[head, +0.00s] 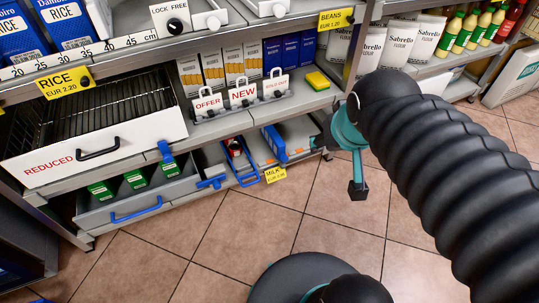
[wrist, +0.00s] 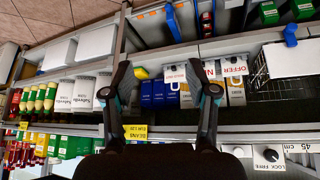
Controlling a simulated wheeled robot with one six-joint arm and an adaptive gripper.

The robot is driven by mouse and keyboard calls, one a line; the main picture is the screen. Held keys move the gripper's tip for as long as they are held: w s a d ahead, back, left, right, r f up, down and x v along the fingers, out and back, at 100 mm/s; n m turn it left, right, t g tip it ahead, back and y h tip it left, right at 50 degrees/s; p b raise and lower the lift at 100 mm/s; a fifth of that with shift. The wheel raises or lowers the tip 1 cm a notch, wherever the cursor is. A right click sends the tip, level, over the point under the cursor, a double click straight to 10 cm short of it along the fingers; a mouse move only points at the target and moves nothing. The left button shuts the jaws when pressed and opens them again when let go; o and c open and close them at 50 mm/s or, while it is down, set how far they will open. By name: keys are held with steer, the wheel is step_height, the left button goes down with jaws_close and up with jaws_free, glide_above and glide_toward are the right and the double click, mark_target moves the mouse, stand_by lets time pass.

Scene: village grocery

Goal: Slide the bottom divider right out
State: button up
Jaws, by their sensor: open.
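The bottom shelf level holds blue parts between its bays. An upright blue panel (head: 274,143) stands at its right, and a blue-edged frame (head: 241,166) sits left of it. A blue handle (head: 211,182) juts out further left. I cannot tell for certain which is the bottom divider. In the wrist view, blue upright pieces (wrist: 173,22) show at the top. My gripper (head: 340,165) is to the right of these parts, apart from them. In the wrist view my gripper (wrist: 167,85) has its fingers spread wide with nothing held between them.
A REDUCED drawer (head: 40,150) and a grey drawer with a blue handle (head: 136,212) are at left. Signs (head: 242,93) and a yellow-green sponge (head: 317,80) are on the shelf above. A milk price tag (head: 275,174) hangs at the front.

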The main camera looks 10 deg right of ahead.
steer(key=w+d+f+n+t+b, duration=0.1)
steer(key=w+d+f, duration=0.1)
steer(key=w+f, duration=0.5)
steer(key=w+d+f+t+b, duration=0.1)
steer(key=w+d+f+t, duration=0.1)
steer(key=w, duration=0.9)
steer(key=w+d+f+n+t+b, duration=0.1)
steer(key=w+d+f, duration=0.1)
steer(key=w+f, duration=0.45)
steer(key=n+t+y+b, duration=0.2)
steer(key=t+y, duration=0.1)
steer(key=y, duration=0.1)
glide_toward(286, 160)
steer(key=w+d+r, duration=0.3)
steer(key=w+r, duration=0.3)
steer(key=r, duration=0.2)
steer(key=s+a+f+m+t+y+b, duration=0.1)
steer(key=s+f+m+t+y, duration=0.2)
steer(key=s+f, duration=0.7)
steer(key=shift+n+t, duration=0.4)
steer(key=shift+n, duration=0.2)
steer(key=x, duration=0.5)
steer(key=f+x, duration=0.1)
steer(key=x, duration=0.4)
steer(key=f+x, duration=0.1)
steer(key=x, duration=0.4)
steer(key=shift+w+d+f+b, duration=0.2)
steer(key=shift+w+b, duration=0.1)
steer(key=shift+b, duration=0.1)
jaws_close()
